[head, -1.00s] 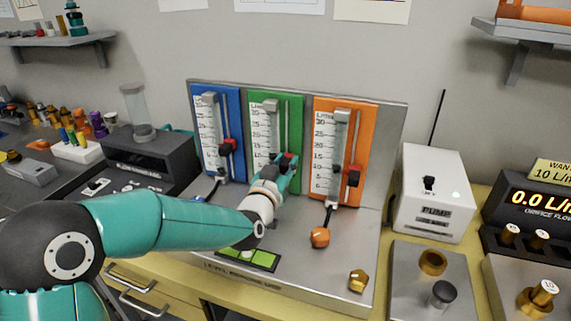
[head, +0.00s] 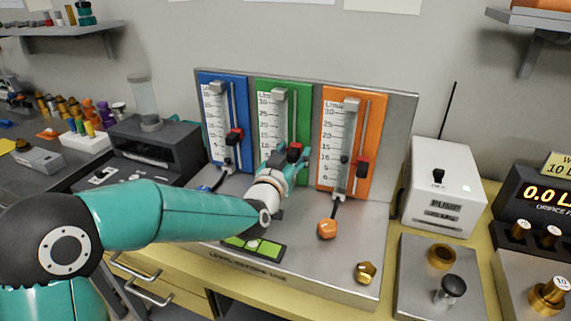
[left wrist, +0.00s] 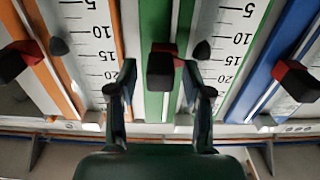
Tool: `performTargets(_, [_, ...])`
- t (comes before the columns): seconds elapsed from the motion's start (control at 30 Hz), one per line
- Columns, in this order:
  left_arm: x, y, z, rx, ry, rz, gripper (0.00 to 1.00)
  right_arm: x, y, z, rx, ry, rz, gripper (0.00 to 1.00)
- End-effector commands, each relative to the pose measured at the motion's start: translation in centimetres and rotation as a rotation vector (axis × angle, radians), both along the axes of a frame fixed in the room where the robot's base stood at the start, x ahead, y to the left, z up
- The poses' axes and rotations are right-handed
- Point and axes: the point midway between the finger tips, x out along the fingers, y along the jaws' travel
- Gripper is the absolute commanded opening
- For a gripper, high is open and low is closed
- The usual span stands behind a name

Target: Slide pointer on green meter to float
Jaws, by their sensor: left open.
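The green meter (head: 291,98) stands between the blue and orange meters on the grey panel. Its red and black pointer (head: 295,150) sits on the slide rail at the lower part; it also shows in the left wrist view (left wrist: 161,72). The meter's dark float (left wrist: 202,51) shows in the left wrist view beside the scale, near the 10 to 15 marks; my gripper hides it in the head view. My left gripper (head: 287,160) is open in front of the pointer, and its two fingers (left wrist: 158,88) flank it with gaps. My right gripper is not in view.
The blue meter (head: 209,110) and orange meter (head: 371,118), each with its own red pointer, stand close on both sides. An orange knob (head: 327,229) and a brass knob (head: 366,272) sit on the metal base. The white pump box (head: 441,201) stands to the right.

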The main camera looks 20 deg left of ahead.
Motion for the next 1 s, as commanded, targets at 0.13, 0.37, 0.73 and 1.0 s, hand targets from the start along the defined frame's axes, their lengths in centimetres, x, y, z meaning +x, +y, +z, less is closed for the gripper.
performTargets(0.13, [-1.7, 0.0, 0.1, 0.0, -0.001, 0.0, 0.5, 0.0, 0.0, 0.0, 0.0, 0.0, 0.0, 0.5])
performTargets(0.37, [-6.2, 0.2, 0.0, 0.0, -0.001, -0.001, 0.5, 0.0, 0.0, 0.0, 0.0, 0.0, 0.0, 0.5])
performTargets(0.73, [-11.3, 0.4, -0.1, 0.0, -0.001, 0.001, 0.5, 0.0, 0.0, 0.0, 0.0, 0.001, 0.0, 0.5])
performTargets(1.0, [-11.6, 0.4, -0.1, 0.0, 0.0, 0.0, 0.5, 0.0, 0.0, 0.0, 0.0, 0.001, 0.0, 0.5])
